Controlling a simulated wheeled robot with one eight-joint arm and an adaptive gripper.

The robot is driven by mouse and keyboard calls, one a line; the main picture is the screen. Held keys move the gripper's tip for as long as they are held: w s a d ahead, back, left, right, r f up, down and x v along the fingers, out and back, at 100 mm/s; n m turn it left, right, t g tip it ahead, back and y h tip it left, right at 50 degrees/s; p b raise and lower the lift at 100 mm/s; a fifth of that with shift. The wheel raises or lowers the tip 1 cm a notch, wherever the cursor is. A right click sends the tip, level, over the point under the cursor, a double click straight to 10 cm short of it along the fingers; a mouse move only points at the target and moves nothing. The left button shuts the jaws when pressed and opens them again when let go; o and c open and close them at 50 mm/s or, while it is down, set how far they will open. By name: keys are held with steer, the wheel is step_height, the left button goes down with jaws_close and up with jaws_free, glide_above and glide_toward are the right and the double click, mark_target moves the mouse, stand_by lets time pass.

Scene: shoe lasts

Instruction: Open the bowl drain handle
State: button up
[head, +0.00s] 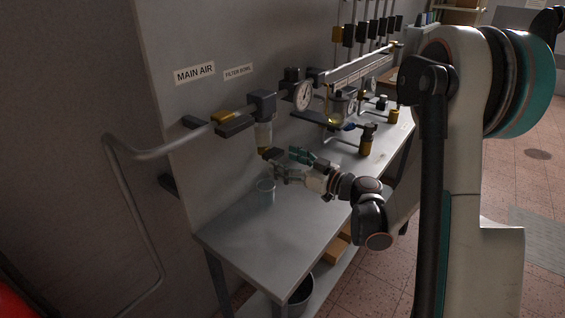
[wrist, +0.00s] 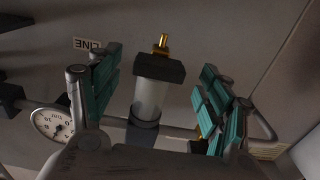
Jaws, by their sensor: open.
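The clear filter bowl (head: 264,133) hangs under a dark filter body (head: 262,103) below the wall labels. In the wrist view the bowl (wrist: 151,97) looks upside down, with a dark crosspiece (wrist: 158,69) and a brass outlet (wrist: 162,42) at its drain end. The crosspiece may be the drain handle; its setting is unclear. My gripper (head: 286,164) is open just below and right of the bowl. In the wrist view its teal-padded fingers (wrist: 158,78) stand either side of the bowl and crosspiece, with visible gaps. I see nothing held.
A clear cup (head: 265,191) stands on the metal bench (head: 255,233) below the bowl. Dark lever handles (head: 235,127), a pressure gauge (head: 303,95) and piping crowd the wall. A bucket (head: 300,292) sits under the bench. The front bench top is clear.

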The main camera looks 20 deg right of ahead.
steer(key=shift+w+a, duration=0.45)
steer(key=shift+w, duration=0.1)
steer(key=c, duration=1)
steer(key=shift+c, duration=0.2)
